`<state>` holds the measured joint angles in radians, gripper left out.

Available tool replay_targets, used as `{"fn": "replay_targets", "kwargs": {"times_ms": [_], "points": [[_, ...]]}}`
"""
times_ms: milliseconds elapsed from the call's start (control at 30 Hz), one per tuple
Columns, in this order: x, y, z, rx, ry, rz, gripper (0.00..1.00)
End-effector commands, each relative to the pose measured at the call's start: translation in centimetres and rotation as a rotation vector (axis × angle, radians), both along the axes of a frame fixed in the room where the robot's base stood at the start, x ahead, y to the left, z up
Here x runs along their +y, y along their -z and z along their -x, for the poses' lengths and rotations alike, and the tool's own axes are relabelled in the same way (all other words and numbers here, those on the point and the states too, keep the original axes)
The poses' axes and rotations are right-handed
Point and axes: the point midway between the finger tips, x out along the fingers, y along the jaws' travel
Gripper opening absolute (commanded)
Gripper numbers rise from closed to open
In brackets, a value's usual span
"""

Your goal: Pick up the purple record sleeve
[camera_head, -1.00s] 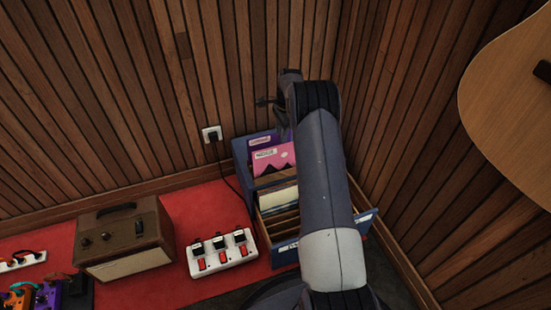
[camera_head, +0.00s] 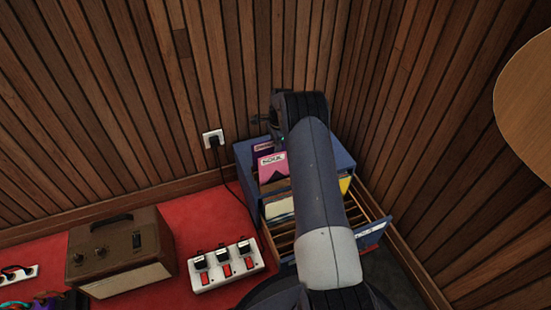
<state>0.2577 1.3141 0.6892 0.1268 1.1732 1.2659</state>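The purple record sleeve (camera_head: 263,147) stands upright at the back of a blue record crate (camera_head: 243,155), behind a pink sleeve (camera_head: 271,166). Only its upper left part shows; my arm hides the rest. My gripper (camera_head: 256,121) is above and slightly behind the purple sleeve, near the wooden wall. It is small, dark and partly hidden by my wrist, so I cannot tell whether its fingers are open or shut. No sleeve is visibly lifted out of the crate.
Cream and yellow (camera_head: 345,184) sleeves stand in the crate's wooden slots. A wall plug (camera_head: 213,139) has a cable beside the crate. A guitar body (camera_head: 527,110) is at right.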

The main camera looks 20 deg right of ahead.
Motion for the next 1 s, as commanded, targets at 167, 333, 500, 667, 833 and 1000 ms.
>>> {"fn": "replay_targets", "kwargs": {"times_ms": [167, 333, 500, 667, 833, 1000], "points": [[0.0, -0.1, -0.1, -0.002, 0.000, 0.000, 0.30], [0.0, -0.1, 0.0, -0.002, 0.000, 0.000, 0.16], [0.0, -0.1, 0.0, -0.001, 0.000, 0.000, 0.02], [0.0, -0.1, 0.0, -0.001, 0.000, 0.000, 0.00], [0.0, -0.2, -0.1, -0.002, 0.000, 0.000, 0.00], [0.0, -1.5, -0.1, -0.004, -0.001, 0.001, 0.00]]}}
